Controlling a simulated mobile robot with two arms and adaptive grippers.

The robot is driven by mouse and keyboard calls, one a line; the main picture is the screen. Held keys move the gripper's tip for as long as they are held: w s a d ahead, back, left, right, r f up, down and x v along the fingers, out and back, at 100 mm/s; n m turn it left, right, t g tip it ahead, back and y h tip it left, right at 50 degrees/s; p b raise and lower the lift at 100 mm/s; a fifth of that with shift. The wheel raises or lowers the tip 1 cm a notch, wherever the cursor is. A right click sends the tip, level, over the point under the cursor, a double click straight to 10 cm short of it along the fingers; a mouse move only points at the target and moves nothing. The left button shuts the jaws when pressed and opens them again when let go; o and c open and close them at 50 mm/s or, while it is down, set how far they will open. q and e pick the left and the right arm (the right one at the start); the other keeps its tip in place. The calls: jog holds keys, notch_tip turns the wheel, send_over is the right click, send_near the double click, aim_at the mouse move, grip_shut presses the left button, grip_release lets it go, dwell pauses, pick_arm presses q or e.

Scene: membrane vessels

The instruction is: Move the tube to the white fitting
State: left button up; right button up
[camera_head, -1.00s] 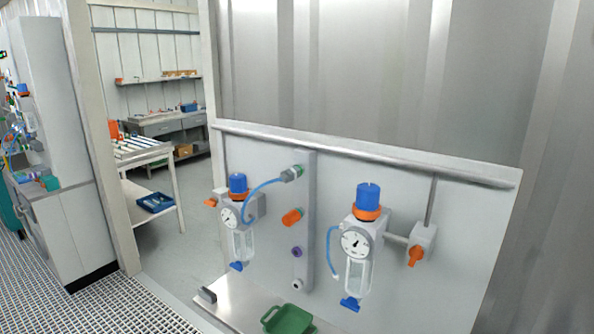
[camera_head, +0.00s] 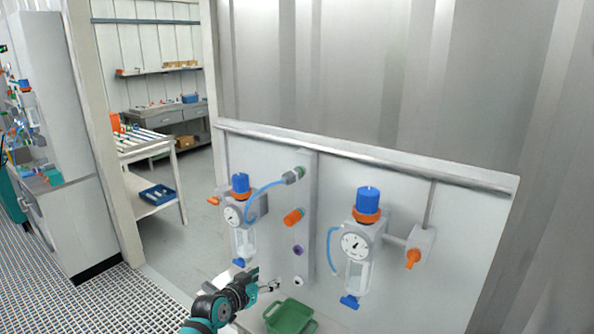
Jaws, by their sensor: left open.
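A blue tube (camera_head: 262,190) arches from the left pressure regulator (camera_head: 241,214) to a grey-green fitting (camera_head: 293,175) at the top of a vertical grey strip on the panel. A second blue tube (camera_head: 329,250) curves down beside the right regulator (camera_head: 361,245). The white fitting (camera_head: 298,281) is the lowest on the strip, with no tube seen in it. My left gripper (camera_head: 275,287) is open and empty, a little left of the white fitting and well below the first tube. My right gripper is not in view.
An orange fitting (camera_head: 293,217) and a purple fitting (camera_head: 298,250) sit between the top and bottom fittings. A green tray (camera_head: 290,316) lies below the white fitting. An orange-handled valve (camera_head: 413,258) is at the right. The panel between the regulators is mostly clear.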

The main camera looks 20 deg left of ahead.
pick_arm(q)
notch_tip(320, 180, up, 14)
jog(key=w+t+h+p, duration=0.1)
jog(key=w+t, duration=0.1)
jog(key=m+t+h, duration=0.2)
send_near(287, 179)
jog(key=w, duration=0.4)
jog(key=shift+s+d+f+p, duration=0.1)
jog(key=shift+s+d+p, duration=0.15)
jog(key=shift+p, duration=0.2)
jog(key=shift+w, duration=0.1)
jog(key=shift+w+d, duration=0.15)
jog(key=shift+w, duration=0.1)
jog(key=b+x, duration=0.1)
jog(key=x, duration=0.1)
jog(key=b+x, duration=0.1)
jog(key=x, duration=0.1)
jog(key=b+x, duration=0.1)
jog(key=x, duration=0.1)
jog(key=shift+w+d+f, duration=0.1)
jog(key=shift+w+f, duration=0.15)
jog(key=shift+w, duration=0.1)
jog(key=shift+b+x, duration=0.5)
jog(key=shift+x, duration=0.35)
jog(key=shift+r, duration=0.1)
